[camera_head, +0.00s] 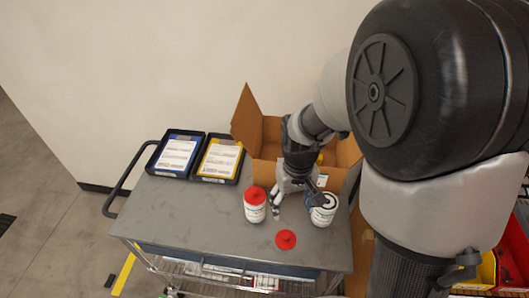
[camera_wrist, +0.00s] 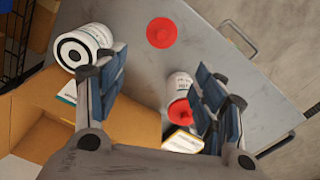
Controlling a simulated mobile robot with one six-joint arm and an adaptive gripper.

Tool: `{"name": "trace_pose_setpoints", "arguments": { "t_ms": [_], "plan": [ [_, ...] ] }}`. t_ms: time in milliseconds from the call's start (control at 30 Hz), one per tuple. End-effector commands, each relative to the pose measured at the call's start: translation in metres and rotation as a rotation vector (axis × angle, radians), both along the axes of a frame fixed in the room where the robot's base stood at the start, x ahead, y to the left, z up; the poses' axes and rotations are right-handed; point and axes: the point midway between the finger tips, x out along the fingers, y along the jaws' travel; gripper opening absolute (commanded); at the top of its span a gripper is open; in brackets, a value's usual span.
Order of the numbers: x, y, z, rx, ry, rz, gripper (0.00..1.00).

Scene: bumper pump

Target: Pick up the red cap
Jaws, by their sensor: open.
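A loose red cap (camera_head: 286,239) lies flat on the grey cart top near its front edge; it also shows in the wrist view (camera_wrist: 161,32) at the top middle. A white bottle (camera_head: 255,208) with a red cap on it stands to the left of my gripper; in the wrist view this bottle (camera_wrist: 178,92) is partly hidden by the right finger. A white bottle (camera_head: 323,210) with no red cap and a dark ring on top stands to the right. My gripper (camera_head: 295,196) is open and empty, above the cart between the two bottles, behind the loose cap.
An open cardboard box (camera_head: 268,172) stands behind my gripper. Two black trays with papers, one blue (camera_head: 154,158) and one yellow (camera_head: 235,172), sit at the back left. The cart top (camera_head: 190,215) is clear at the front left.

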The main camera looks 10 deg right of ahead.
Motion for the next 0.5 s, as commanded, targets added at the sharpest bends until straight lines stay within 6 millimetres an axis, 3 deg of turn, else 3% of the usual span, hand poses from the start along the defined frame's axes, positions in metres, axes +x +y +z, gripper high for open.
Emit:
{"name": "trace_pose_setpoints", "arguments": {
  "t_ms": [200,500],
  "plan": [
    [0.001,0.000,-0.028,0.000,0.014,0.002,0.79],
    [0.001,0.000,-0.095,0.000,0.014,0.002,0.79]
  ]
}}
